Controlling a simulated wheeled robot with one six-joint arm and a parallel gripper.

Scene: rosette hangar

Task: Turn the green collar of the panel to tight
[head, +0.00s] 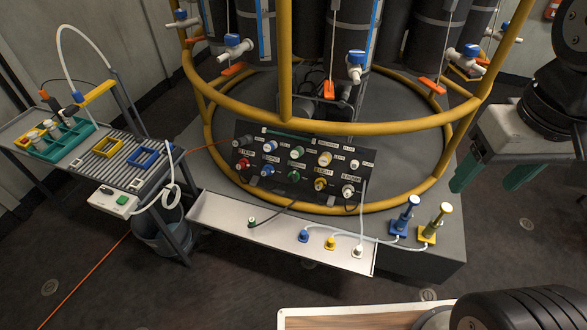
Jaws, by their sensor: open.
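The dark sloped panel (255,180) stands low inside the yellow ring frame, with two rows of coloured fittings and small white labels. A green collar (296,152) is in the upper row, near the middle. Another green round fitting (293,177) sits below it in the lower row. I cannot tell how far either is turned, and the labels are too small to read. My gripper (520,165) is at the right edge, with green fingertips set wide apart. It is open and empty, well to the right of the panel, touching nothing.
A yellow ring rail (400,121) passes above the panel. A white tray (220,212) in front holds hose ends. Blue (404,216) and yellow (436,222) upright fittings stand at right. A cart (60,165) with racks stands at left. An orange cable crosses the floor.

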